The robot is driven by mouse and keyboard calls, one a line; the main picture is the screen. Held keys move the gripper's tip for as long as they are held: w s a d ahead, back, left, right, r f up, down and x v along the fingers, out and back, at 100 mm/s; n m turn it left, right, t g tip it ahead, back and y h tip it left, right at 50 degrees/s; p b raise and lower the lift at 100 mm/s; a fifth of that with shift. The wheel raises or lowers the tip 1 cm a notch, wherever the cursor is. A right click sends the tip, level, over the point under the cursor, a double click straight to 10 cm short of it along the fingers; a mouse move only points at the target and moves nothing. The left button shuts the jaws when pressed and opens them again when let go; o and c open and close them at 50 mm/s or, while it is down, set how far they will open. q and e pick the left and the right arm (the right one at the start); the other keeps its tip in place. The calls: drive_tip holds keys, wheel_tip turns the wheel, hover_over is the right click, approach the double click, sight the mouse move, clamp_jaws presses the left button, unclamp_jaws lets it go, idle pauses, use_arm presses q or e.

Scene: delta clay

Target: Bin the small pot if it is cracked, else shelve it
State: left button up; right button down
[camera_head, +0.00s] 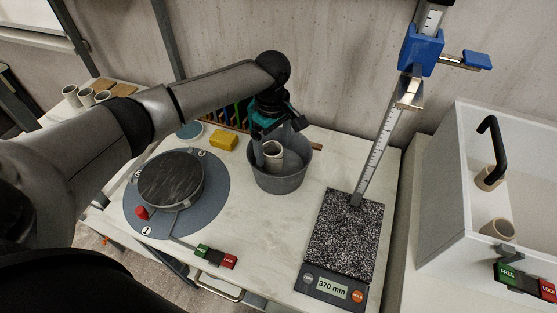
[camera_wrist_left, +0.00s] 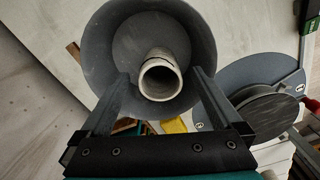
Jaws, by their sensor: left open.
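The small pot (camera_head: 273,156) is a pale clay cylinder inside the grey bin (camera_head: 280,184). In the left wrist view the pot (camera_wrist_left: 160,79) shows its open mouth toward the camera, with the bin's wall (camera_wrist_left: 201,38) around it. My left gripper (camera_head: 270,137) is over the bin, pointing down. In the left wrist view its fingers (camera_wrist_left: 160,76) are spread on either side of the pot's mouth, with gaps visible. My right gripper is not in view.
A round turntable (camera_head: 171,180) is left of the bin. A gauge with a speckled plate (camera_head: 345,235) reads 370 mm at right. A white cabinet (camera_head: 447,185) with pots stands far right. A yellow block (camera_head: 224,140) lies behind; more pots (camera_head: 86,97) are far left.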

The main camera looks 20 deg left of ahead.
use_arm(q)
wheel_tip(320, 180, up, 15)
drive_tip(key=p, duration=0.2)
idle(0.6)
